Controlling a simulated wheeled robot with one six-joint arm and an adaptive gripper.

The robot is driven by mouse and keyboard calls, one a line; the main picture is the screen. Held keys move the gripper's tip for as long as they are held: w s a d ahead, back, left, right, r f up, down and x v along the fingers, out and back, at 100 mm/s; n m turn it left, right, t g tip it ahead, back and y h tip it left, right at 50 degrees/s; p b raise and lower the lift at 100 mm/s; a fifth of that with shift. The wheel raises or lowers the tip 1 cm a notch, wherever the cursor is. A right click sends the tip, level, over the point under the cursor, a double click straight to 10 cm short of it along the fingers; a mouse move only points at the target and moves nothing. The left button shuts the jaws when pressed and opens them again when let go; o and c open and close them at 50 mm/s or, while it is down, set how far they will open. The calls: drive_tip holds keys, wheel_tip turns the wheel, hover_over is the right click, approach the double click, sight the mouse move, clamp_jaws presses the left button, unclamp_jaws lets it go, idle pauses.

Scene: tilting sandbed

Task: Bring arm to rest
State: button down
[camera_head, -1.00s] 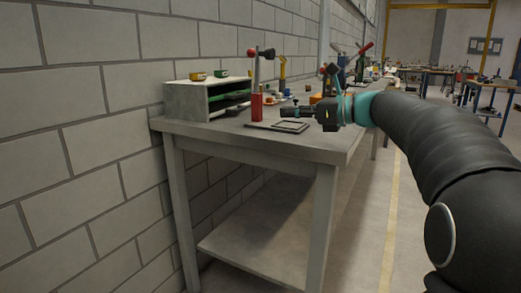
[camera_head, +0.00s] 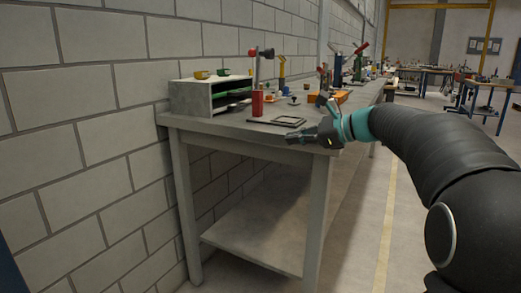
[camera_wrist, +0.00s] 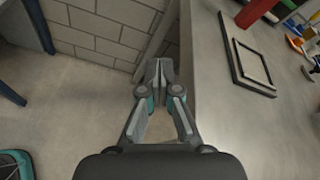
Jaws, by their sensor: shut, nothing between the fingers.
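My gripper (camera_head: 292,139) is at the near front edge of the grey workbench (camera_head: 222,127) in the head view, with my black arm reaching in from the right. In the wrist view my gripper (camera_wrist: 158,66) has its fingertips together with nothing between them. It is beside the bench edge, over the floor side. A flat dark frame (camera_head: 275,121) lies on the bench top behind the gripper, and it also shows in the wrist view (camera_wrist: 246,60).
A red cylinder (camera_head: 257,103) and a grey shelf box (camera_head: 196,97) with small cups on top stand on the bench. Several tools and small parts lie farther back. A block wall (camera_head: 90,130) is on the left. Open floor (camera_head: 360,220) lies to the right.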

drive_tip(key=s+d+f+n+g+h, duration=0.35)
drive_tip(key=s+f+n+h, duration=0.5)
drive_tip(key=s+f, duration=0.65)
drive_tip(key=s+d+f+n+h, duration=0.1)
drive_tip(key=s+f+n, duration=0.1)
drive_tip(key=s, duration=0.5)
drive_tip(key=s+d+f+n+t+h, duration=0.1)
drive_tip(key=s+f+n, duration=0.1)
drive_tip(key=s+n, duration=0.3)
drive_tip(key=s+d+f+n+h, duration=0.1)
drive_tip(key=s+f+n, duration=0.1)
drive_tip(key=s, duration=0.7)
drive_tip(key=shift+d+f+n, duration=0.2)
drive_tip(key=shift+f+n, duration=0.15)
drive_tip(key=shift+n, duration=0.4)
drive_tip(key=shift+s+t+h, duration=0.1)
drive_tip(key=shift+t+h, duration=0.15)
